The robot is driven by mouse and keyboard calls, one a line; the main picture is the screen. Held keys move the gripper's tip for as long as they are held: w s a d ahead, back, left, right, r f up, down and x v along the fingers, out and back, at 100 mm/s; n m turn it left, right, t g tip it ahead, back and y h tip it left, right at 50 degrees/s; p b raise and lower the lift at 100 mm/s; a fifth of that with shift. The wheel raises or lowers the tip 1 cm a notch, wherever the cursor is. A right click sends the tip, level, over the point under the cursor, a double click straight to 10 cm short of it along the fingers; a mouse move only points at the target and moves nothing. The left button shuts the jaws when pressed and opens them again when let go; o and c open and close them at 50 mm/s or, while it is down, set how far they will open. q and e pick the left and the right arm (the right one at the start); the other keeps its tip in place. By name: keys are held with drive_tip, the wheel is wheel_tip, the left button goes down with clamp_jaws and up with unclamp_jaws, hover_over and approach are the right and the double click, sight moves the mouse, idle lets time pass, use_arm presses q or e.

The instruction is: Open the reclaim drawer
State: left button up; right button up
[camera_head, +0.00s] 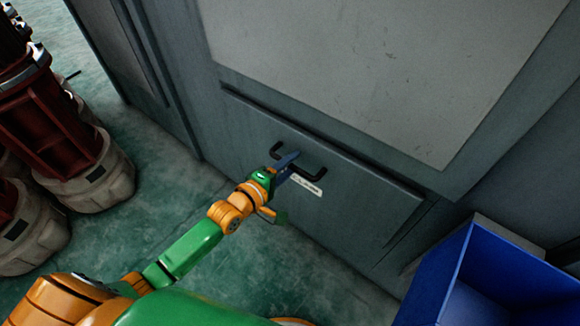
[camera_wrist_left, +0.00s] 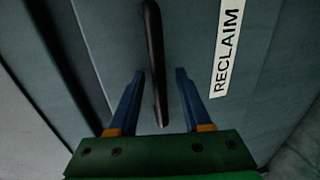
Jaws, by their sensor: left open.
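The reclaim drawer (camera_head: 370,212) is a grey-green front low in a large cabinet and looks shut. Its black bar handle (camera_head: 315,172) sits near the top middle of the front. A white label (camera_head: 307,186) is just below the handle; in the left wrist view the label (camera_wrist_left: 227,48) reads RECLAIM. My left gripper (camera_head: 291,160) is at the handle with its blue fingers open. In the left wrist view the handle (camera_wrist_left: 154,60) runs between the open fingers of the gripper (camera_wrist_left: 160,73). I cannot tell whether either finger touches it. My right gripper is not in view.
A blue bin (camera_head: 437,268) stands on the floor at the lower right, near the cabinet. Red-brown cylindrical parts with pale bases (camera_head: 88,185) stand at the left. The green floor (camera_head: 330,285) in front of the drawer is clear. A light grey panel (camera_head: 370,70) is above the drawer.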

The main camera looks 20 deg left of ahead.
use_arm(q)
clamp_jaws()
idle(1.4)
